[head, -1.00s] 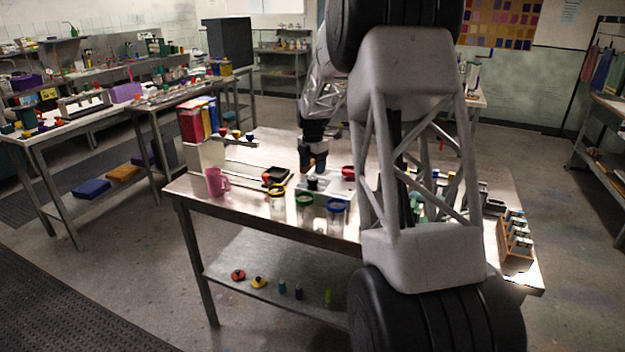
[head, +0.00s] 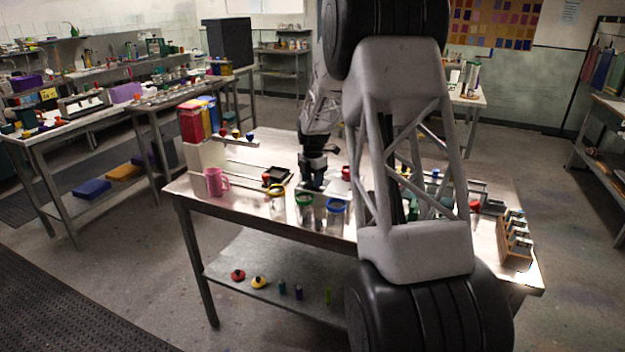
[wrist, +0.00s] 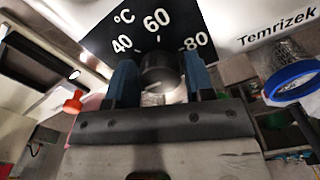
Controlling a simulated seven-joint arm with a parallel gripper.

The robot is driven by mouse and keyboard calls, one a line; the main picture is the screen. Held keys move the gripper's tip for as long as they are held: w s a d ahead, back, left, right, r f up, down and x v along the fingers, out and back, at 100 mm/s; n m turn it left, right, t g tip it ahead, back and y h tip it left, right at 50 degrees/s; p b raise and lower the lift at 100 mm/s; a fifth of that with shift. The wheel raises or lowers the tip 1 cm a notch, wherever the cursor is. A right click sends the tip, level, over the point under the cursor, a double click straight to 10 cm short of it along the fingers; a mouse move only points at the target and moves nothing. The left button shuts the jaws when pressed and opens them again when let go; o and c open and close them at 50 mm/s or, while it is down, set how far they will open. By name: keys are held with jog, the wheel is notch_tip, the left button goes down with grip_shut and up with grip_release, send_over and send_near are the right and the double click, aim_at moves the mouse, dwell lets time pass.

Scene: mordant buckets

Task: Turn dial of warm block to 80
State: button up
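The warm block (head: 338,187) is a pale box on the table, partly behind my gripper (head: 312,184) in the head view. The wrist view shows its black scale panel (wrist: 113,40), marked °C with 40, 60 and 80. The dark round dial (wrist: 160,70) lies just below the 60. The blue fingers of my gripper (wrist: 160,84) stand on both sides of the dial, very close to it. I cannot tell whether they press on it. Which number the dial points to is not clear.
Jars with green (head: 304,198) and blue (head: 337,206) rims stand in front of the block. A pink mug (head: 216,182) is at the table's left. A wooden rack (head: 516,240) is at the right end. My arm hides part of the table.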

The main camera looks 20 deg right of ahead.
jog(key=c, duration=0.5)
jog(key=shift+c, duration=0.2)
